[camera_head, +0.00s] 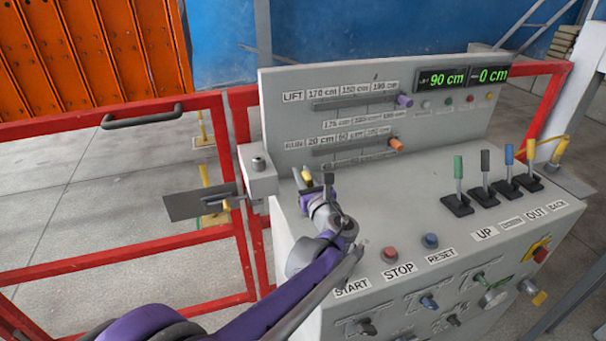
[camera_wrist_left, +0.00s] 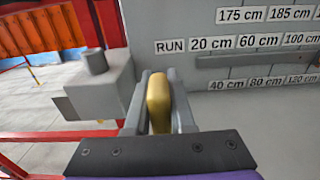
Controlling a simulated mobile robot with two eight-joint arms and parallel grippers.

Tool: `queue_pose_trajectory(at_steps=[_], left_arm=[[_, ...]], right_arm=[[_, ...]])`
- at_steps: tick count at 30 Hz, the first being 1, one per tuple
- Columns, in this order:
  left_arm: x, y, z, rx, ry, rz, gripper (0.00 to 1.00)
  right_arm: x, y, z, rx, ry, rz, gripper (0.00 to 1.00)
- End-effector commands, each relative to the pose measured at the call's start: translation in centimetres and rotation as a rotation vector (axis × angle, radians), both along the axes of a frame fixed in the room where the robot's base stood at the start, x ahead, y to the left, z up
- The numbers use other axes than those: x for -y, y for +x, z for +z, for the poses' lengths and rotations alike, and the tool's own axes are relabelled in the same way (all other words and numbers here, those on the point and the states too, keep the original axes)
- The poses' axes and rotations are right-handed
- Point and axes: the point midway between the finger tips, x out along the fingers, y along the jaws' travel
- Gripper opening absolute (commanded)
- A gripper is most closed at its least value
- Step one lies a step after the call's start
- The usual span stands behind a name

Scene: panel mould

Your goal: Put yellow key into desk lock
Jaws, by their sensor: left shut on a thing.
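The yellow key (camera_head: 307,174) is held in my left gripper (camera_head: 318,182), in front of the desk's upright panel. In the left wrist view, the yellow key (camera_wrist_left: 159,102) stands between the two fingers of the left gripper (camera_wrist_left: 160,118), which are shut on it. Its far end is hidden from both views. A grey block with a round cylinder on top (camera_head: 259,166) sits at the desk's left corner, to the left of the gripper and apart from it. I cannot tell for sure which part is the desk lock. My right gripper is not in view.
The grey control desk (camera_head: 400,222) carries buttons, upright levers (camera_head: 485,178) and slider knobs (camera_head: 404,101). More knobs, with another yellow piece (camera_head: 539,297), are on its front. Red gate bars (camera_head: 110,108) stand to the left, with a flat metal plate (camera_head: 195,202) beside the desk corner.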

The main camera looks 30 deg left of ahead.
Motion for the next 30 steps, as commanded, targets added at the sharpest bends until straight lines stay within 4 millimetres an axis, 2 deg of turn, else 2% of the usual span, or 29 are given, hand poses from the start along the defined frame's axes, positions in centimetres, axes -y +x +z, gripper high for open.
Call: queue_pose_trajectory(at_steps=[20,30], left_arm=[[-0.01,0.01,-0.01,0.0,0.0,0.0,0.0],[0.0,0.0,-0.72,0.0,0.0,0.0,0.0]], right_arm=[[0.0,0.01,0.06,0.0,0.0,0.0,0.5],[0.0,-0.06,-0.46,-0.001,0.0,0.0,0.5]])
